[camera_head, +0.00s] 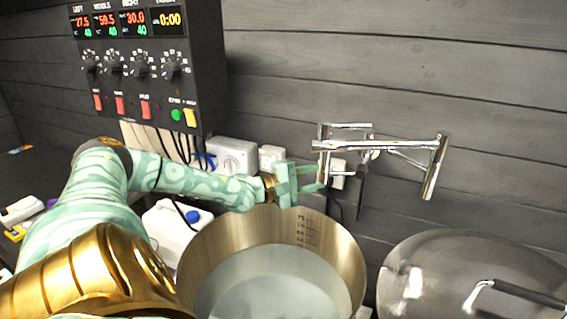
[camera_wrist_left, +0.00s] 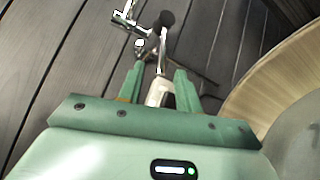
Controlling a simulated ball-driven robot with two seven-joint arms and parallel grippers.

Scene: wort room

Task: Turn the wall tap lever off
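The chrome wall tap (camera_head: 385,147) is mounted on the dark plank wall, right of centre in the head view, with a long horizontal tube and a downturned end at the right. Chrome tap parts (camera_wrist_left: 142,28) also show at the top of the left wrist view. I cannot tell for sure which bar is the lever. My left gripper (camera_head: 318,178) is just left of and below the tap's left end. Its two green fingers (camera_wrist_left: 159,82) are apart, with nothing visibly gripped; a white fitting shows behind the gap. My right gripper is out of view.
A large steel pot (camera_head: 341,244) with liquid stands below my left forearm. A domed steel lid (camera_head: 440,265) is at the lower right. A control box (camera_head: 140,75) hangs upper left, with a white canister (camera_head: 172,232) and white wall boxes (camera_head: 232,153) below.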

